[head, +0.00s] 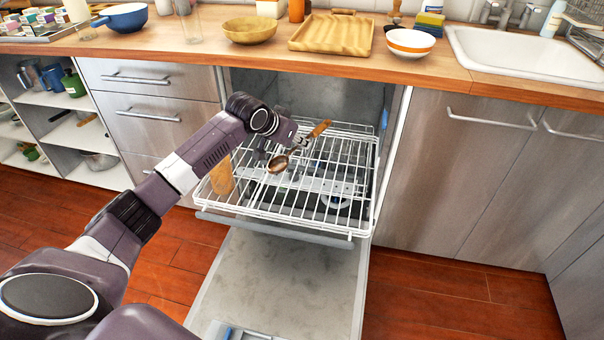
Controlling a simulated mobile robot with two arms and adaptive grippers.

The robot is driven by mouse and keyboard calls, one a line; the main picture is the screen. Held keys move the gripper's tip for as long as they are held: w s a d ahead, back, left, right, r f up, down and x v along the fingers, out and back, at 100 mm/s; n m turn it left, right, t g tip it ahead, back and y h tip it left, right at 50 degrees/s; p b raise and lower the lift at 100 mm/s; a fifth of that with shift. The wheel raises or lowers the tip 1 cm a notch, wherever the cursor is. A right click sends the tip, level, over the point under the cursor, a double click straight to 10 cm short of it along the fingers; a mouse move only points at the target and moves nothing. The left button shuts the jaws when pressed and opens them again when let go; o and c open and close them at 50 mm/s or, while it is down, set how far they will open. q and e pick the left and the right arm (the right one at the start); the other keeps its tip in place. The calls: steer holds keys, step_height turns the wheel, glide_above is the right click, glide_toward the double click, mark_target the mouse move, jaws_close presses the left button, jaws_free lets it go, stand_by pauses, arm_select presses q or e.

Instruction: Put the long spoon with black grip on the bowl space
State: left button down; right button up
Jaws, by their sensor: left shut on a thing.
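My left gripper (300,143) is shut on a long spoon (278,163) above the pulled-out white wire dishwasher rack (290,214). The handle end looks orange-brown, not black. The fingers hide part of the handle. I cannot tell whether the spoon touches the wires. No marking shows which part of the rack is the bowl space. My right gripper is out of view.
The dishwasher door (285,280) is folded down below the rack. A wooden item (221,179) stands at the rack's left side. The counter above holds a wooden bowl (250,30), a wooden tray (332,34) and a striped bowl (410,43). Much of the rack's right side is empty.

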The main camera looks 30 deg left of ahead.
arm_select(q)
step_height(320, 180, down, 6)
steer(key=shift+f+b, duration=0.1)
steer(key=shift+b, duration=0.4)
step_height(320, 180, down, 4)
steer(key=shift+f+b, duration=0.1)
steer(key=shift+b, duration=0.3)
steer(key=shift+f, duration=0.3)
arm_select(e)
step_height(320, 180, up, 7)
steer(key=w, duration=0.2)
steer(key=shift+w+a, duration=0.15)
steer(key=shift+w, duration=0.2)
arm_select(q)
steer(key=c, duration=1.8)
jaws_free()
steer(key=shift+f, duration=0.1)
